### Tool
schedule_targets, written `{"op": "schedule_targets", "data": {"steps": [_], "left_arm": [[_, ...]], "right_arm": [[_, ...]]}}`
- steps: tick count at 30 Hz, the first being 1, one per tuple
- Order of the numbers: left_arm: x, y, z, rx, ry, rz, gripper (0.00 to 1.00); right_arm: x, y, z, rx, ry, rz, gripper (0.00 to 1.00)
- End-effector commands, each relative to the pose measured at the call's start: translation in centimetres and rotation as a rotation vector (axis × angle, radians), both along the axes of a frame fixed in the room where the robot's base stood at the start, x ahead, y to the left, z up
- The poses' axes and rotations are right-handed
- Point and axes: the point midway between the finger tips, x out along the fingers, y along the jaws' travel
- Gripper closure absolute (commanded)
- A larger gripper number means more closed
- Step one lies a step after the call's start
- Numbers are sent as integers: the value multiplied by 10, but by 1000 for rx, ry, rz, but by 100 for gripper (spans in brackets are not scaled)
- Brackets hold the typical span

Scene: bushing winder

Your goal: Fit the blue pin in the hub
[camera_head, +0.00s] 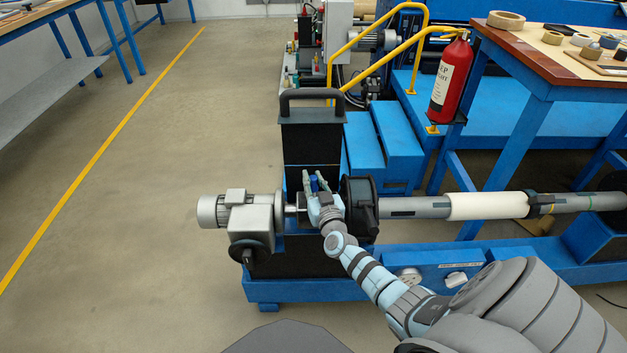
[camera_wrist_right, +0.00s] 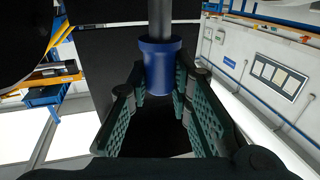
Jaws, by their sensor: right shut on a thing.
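The blue pin (camera_wrist_right: 158,68) is between the two fingers of my right gripper (camera_wrist_right: 158,90) in the right wrist view. It has a blue flanged head, and a grey shank runs from it toward the top of the picture. In the head view only a small blue spot of the pin (camera_head: 315,184) shows between the fingertips of my right gripper (camera_head: 313,181). The gripper is shut on the pin, beside the black round hub (camera_head: 360,207) on the winder's shaft line. Whether the shank touches or enters a hole is hidden. My left gripper is not in view.
A grey motor (camera_head: 236,212) stands left of the gripper, and a black post with a handle (camera_head: 311,135) rises behind it. The shaft with a white roll (camera_head: 487,205) runs right. Blue steps (camera_head: 385,150) and a fire extinguisher (camera_head: 449,80) stand behind. The floor at left is clear.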

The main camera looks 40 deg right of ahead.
Motion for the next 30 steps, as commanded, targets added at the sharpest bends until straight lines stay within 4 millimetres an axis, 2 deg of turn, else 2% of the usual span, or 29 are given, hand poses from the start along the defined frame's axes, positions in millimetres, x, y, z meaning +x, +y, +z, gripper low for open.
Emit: {"op": "schedule_targets", "data": {"steps": [30], "left_arm": [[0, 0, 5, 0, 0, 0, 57]], "right_arm": [[0, 0, 0, 0, 0, 0, 100]]}}
